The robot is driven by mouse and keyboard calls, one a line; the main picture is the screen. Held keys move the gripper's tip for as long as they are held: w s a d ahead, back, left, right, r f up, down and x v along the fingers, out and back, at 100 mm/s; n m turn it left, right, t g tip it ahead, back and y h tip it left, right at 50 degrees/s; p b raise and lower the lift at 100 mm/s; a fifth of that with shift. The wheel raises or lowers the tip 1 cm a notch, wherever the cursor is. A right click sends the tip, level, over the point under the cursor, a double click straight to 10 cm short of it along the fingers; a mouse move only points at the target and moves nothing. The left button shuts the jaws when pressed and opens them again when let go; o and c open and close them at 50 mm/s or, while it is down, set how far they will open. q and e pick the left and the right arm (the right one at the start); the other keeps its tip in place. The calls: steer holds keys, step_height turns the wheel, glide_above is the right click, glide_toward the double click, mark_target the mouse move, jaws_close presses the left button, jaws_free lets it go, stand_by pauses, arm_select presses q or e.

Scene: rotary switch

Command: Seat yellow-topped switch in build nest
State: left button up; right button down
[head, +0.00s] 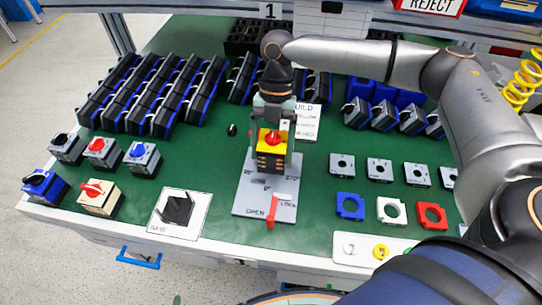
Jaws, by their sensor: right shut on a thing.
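The yellow-topped switch (271,137) has a red handle on a yellow plate and a dark body. My right gripper (271,150) is shut on it, coming down from above with a finger on each side. The switch is over the upper part of the grey build nest plate (247,196), which carries angle marks and OPEN and LOCK labels. I cannot tell whether the switch touches the plate, as its underside and the nest's seat are hidden. A red lever (271,212) stands at the plate's front, by OPEN. My left gripper is not in view.
Several other switches (97,195) stand at far left. Grey, blue, white and red square plates (349,207) lie on the right. Rows of black-blue blocks (151,95) fill the back.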

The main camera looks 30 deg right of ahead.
mark_target(271, 158)
steer(key=shift+w+d+f, duration=0.1)
steer(key=shift+w+f, duration=0.3)
steer(key=shift+f, duration=1.65)
jaws_free()
steer(key=shift+f, duration=0.1)
steer(key=v, duration=1.2)
steer(key=shift+s, duration=0.1)
